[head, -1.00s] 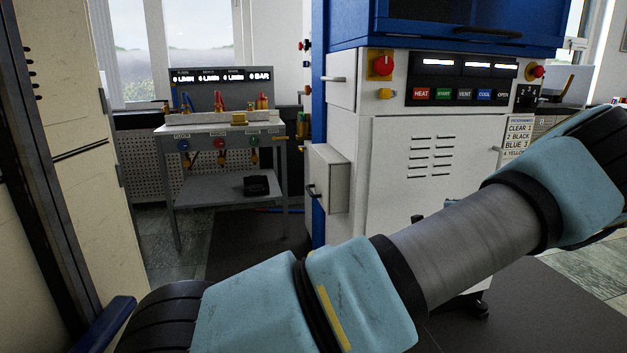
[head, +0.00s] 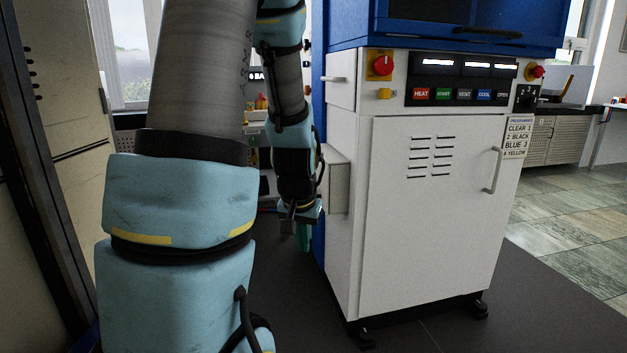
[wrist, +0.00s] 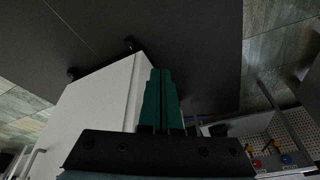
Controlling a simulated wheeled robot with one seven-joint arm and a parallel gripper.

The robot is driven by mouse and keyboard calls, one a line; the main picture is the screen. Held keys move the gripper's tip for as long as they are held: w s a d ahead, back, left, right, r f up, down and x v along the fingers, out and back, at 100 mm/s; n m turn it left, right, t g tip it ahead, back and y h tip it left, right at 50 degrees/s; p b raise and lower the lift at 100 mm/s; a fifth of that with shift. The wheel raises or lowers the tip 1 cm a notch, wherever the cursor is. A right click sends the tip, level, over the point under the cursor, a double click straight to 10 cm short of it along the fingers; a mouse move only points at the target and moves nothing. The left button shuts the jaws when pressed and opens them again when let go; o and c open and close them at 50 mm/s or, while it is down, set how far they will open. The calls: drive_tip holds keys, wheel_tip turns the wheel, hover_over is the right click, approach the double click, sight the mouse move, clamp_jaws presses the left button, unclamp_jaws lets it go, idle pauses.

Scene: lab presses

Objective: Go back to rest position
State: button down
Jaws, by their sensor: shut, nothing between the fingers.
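My gripper (head: 303,236) hangs at the end of my folded arm, pointing down, left of the white press cabinet's lower body. Its green fingers (wrist: 160,98) are together in the wrist view, with nothing between them. The white press cabinet (head: 400,220) with a blue upper part stands at centre right. In the wrist view the cabinet (wrist: 100,105) lies behind and to the left of the fingers. My arm hides most of the workbench behind it.
A grey side box (head: 338,180) sticks out from the cabinet near my gripper. A beige cabinet (head: 50,120) stands at the far left. Dark floor matting (head: 400,335) in front is clear. The bench with a perforated panel (wrist: 285,130) shows at lower right in the wrist view.

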drive_tip(key=s+a+r+n+g, duration=0.2)
drive_tip(key=s+a, duration=0.3)
drive_tip(key=s, duration=0.4)
wheel_tip(320, 180, up, 25)
drive_tip(key=p, duration=2.4)
drive_tip(key=shift+s+d, duration=0.2)
drive_tip(key=shift+d, duration=0.1)
drive_tip(key=shift+f, duration=0.1)
